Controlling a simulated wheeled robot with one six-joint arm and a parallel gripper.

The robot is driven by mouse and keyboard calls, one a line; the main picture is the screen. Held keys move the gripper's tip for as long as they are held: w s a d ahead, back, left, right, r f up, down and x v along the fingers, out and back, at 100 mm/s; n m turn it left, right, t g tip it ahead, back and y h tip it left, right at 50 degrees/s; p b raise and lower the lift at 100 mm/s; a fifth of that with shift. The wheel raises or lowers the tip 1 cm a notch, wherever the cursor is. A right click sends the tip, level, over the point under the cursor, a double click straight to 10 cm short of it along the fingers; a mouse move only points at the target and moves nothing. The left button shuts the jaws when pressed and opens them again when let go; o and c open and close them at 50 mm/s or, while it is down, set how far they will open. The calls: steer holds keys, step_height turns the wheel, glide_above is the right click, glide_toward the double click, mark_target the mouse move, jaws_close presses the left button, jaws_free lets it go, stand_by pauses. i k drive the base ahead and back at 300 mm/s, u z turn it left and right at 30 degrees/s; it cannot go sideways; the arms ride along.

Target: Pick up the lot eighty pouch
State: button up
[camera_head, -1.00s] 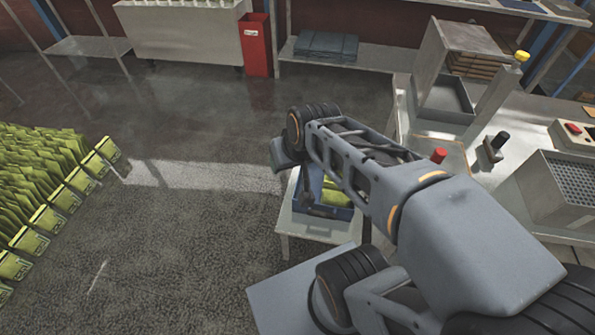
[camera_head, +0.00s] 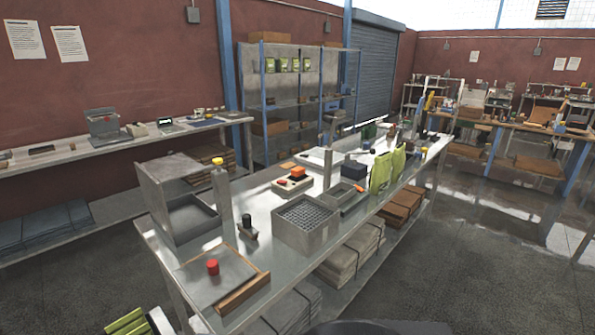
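Two green pouches stand upright side by side at the right edge of the long steel table; the nearer pouch (camera_head: 380,174) is in front of the farther pouch (camera_head: 398,160). Several small green pouches (camera_head: 283,65) stand on the upper level of the back shelf. No lot marking is readable on any pouch, so I cannot tell which is lot eighty.
The steel table (camera_head: 262,207) carries an open metal box (camera_head: 180,195), a perforated grey box (camera_head: 306,222), a red-knobbed board (camera_head: 213,267) and an orange-topped device (camera_head: 293,180). Brown cartons and sacks (camera_head: 352,252) fill its lower shelf. The floor to the right (camera_head: 480,270) is clear.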

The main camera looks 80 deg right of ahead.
mark_target(399, 159)
steer(key=k, duration=0.5)
steer(key=u, duration=1.15)
steer(key=i, duration=0.85)
steer(key=z, duration=4.85)
steer(key=i, duration=0.5)
